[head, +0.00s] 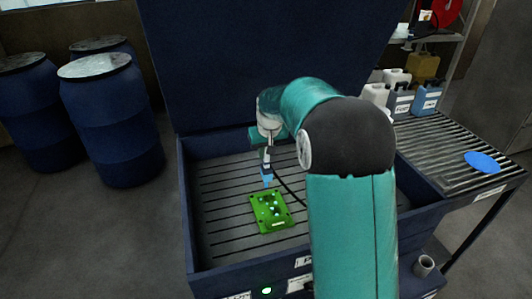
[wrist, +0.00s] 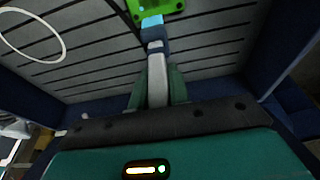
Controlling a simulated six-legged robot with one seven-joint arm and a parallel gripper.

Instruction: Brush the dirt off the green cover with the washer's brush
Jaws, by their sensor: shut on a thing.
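The green cover (head: 271,213) lies flat on the slatted floor of the blue washer (head: 220,262). Dark and pale spots show on its middle. My gripper (head: 266,150) is above the cover's far edge, pointing down. It is shut on the brush (head: 267,179), which has a light blue tip and a dark hose running off to the right. In the wrist view the brush (wrist: 155,45) reaches from between my gripper's fingers (wrist: 158,90) toward the edge of the green cover (wrist: 165,7). I cannot tell whether the tip touches the cover.
The washer's raised lid (head: 240,70) stands behind the basin, and its walls surround the cover. A slatted side table (head: 450,150) with a blue disc (head: 482,162) is at right, with several jugs (head: 401,102) behind. Blue barrels (head: 112,125) stand at left.

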